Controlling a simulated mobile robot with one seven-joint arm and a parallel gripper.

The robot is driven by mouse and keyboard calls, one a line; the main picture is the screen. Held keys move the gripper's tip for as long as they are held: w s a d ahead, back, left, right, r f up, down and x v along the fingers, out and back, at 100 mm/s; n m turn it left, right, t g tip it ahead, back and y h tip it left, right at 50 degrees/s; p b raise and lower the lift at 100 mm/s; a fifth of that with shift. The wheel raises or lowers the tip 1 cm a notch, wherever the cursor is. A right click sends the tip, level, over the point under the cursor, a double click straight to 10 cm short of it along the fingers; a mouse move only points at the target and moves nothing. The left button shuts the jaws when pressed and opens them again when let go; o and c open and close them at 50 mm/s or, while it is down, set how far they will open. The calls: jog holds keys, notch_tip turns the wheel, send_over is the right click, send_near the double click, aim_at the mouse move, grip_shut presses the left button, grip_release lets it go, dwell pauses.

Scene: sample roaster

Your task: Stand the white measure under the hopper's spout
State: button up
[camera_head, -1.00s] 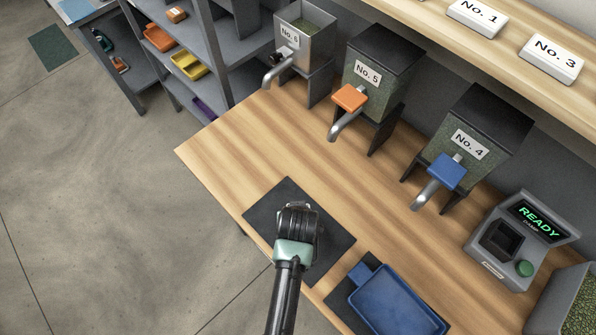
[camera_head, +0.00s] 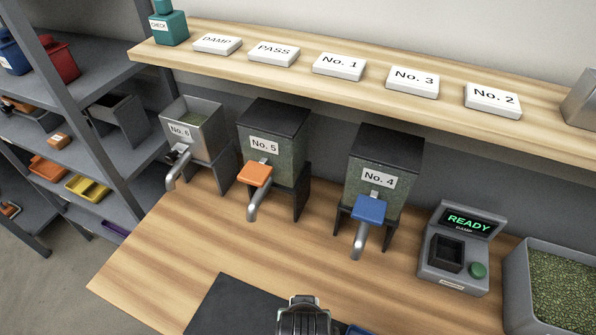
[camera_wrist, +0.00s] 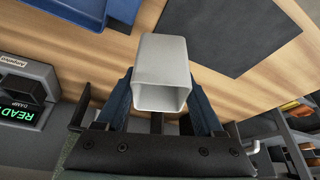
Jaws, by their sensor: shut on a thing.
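The white measure (camera_wrist: 161,58), a square open-ended cup, is between the fingers of my gripper (camera_wrist: 162,95) in the wrist view. My gripper is shut on it, and its open end faces the camera. In the head view my gripper (camera_head: 304,318) shows only in part at the bottom edge, by the dark mat, and the measure is hidden there. Three hoppers stand on the bench: No. 6 (camera_head: 205,112), No. 5 (camera_head: 285,160) and No. 4 (camera_head: 395,165). Their spouts (camera_head: 177,172), (camera_head: 254,203) and (camera_head: 360,238) point down over bare wood, apart from my gripper.
The dark mat (camera_head: 235,305) lies at the front. A grey READY device (camera_head: 455,248) and a bin of green beans (camera_head: 560,285) stand at the right. A shelf with label blocks (camera_head: 340,65) runs above the hoppers. Wood before the spouts is clear.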

jog(key=w+a+r+n+y, duration=0.2)
jog(key=a+n, duration=0.3)
jog(key=a, duration=0.6)
jog(key=shift+s+a+f+p, duration=0.1)
jog(key=shift+a+f+p, duration=0.15)
jog(key=shift+f, duration=1.5)
jog(key=shift+s+a+f+p, duration=0.1)
jog(key=shift+a+f+p, duration=0.2)
jog(key=shift+f, duration=1.4)
jog(key=shift+s+a+f+p, duration=0.1)
jog(key=shift+a+f+p, duration=0.15)
jog(key=shift+f, duration=1.5)
jog(key=shift+f, duration=0.15)
jog(key=o, duration=1.5)
jog(key=v, duration=1.2)
jog(key=shift+w+r, duration=0.15)
jog(key=shift+r, duration=0.15)
